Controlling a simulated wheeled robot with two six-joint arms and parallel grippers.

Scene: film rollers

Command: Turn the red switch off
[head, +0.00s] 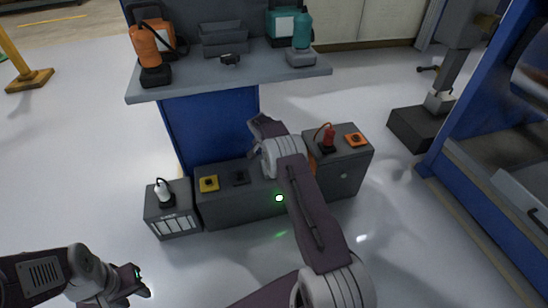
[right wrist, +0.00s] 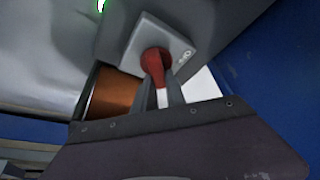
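The red switch (right wrist: 154,62) shows in the right wrist view as a red lever with a rounded end, on a square light grey plate (right wrist: 183,44). My right gripper (right wrist: 160,88) has one finger on each side of the lever, close against it with no clear gap. In the head view my right gripper (head: 263,127) is at the end of the raised arm, in front of the low grey cabinets, and I cannot make out the switch there. My left gripper (head: 143,282) is low at the left, away from everything; its finger opening is unclear.
Low grey cabinets (head: 240,205) carry a white bottle (head: 162,192), a yellow device (head: 208,183), a red device (head: 328,138) and an orange device (head: 355,139). A grey table (head: 200,80) stands behind. A blue frame (head: 470,110) rises at right. The floor in front is clear.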

